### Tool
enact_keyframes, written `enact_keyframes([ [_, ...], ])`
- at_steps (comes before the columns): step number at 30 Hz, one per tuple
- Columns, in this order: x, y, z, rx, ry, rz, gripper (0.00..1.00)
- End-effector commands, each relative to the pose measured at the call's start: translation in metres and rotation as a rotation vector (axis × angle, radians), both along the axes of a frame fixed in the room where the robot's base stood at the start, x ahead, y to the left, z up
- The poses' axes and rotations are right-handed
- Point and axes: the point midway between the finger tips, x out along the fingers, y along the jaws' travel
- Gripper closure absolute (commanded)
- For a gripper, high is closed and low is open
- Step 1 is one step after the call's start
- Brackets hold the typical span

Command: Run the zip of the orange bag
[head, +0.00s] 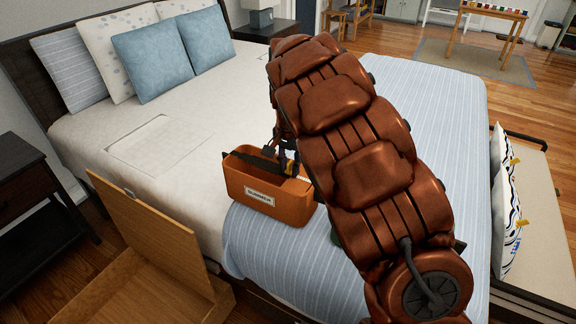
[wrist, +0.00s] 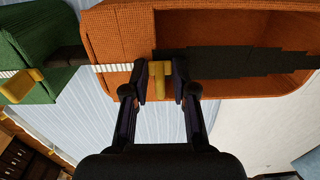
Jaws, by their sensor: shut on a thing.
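The orange bag (head: 262,205) stands upright on the bed with a pale label on its front. My gripper (head: 288,165) is at its top, partly hidden by my arm. In the wrist view, my gripper (wrist: 162,85) is shut on the yellow zip pull (wrist: 159,82) at the top edge of the orange bag (wrist: 185,25). White zip teeth (wrist: 112,68) show left of the pull. A dark segmented strip (wrist: 240,62) runs to the right of it, along the bag's top. The top looks open at that side.
A green bag (wrist: 35,40) with its own yellow pull (wrist: 22,86) stands close to the left in the wrist view. The bed (head: 210,100) has pillows at the back. An open wooden box (head: 150,245) is at front left.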

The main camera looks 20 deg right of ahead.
Motion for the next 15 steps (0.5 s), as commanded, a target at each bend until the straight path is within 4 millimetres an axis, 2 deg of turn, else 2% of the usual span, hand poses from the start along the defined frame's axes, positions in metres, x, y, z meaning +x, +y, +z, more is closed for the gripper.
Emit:
enact_keyframes([
  [15,0.0031,0.0046,-0.0046,0.0,0.008,0.0,1.0],
])
